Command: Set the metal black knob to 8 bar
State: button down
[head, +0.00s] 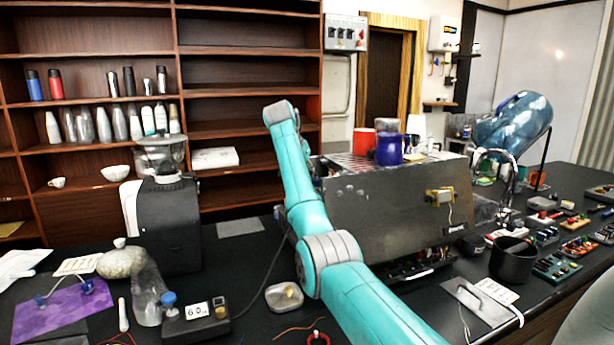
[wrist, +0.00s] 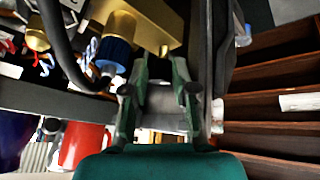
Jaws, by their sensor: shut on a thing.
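In the wrist view my gripper (wrist: 160,72) has its two green fingers closed in on a small dark part between the tips. It appears to be the metal black knob, but the fingers hide most of it, and no scale or bar marking can be read. Brass fittings (wrist: 145,25) and a blue ribbed knob (wrist: 114,52) are just left of the fingertips. In the head view my arm reaches over the left end of the grey brewer (head: 390,215). My gripper is hidden there behind the machine and arm, and so is the black knob.
A red mug (head: 364,142) and a blue mug (head: 389,150) stand on the brewer. A dark hose (wrist: 62,45) curves close to my gripper in the wrist view. A black grinder (head: 172,225) stands left of my arm. Wooden shelves (head: 245,55) rise behind.

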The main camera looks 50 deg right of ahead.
jog(key=shift+d+r, duration=0.2)
jog(key=shift+d, duration=0.05)
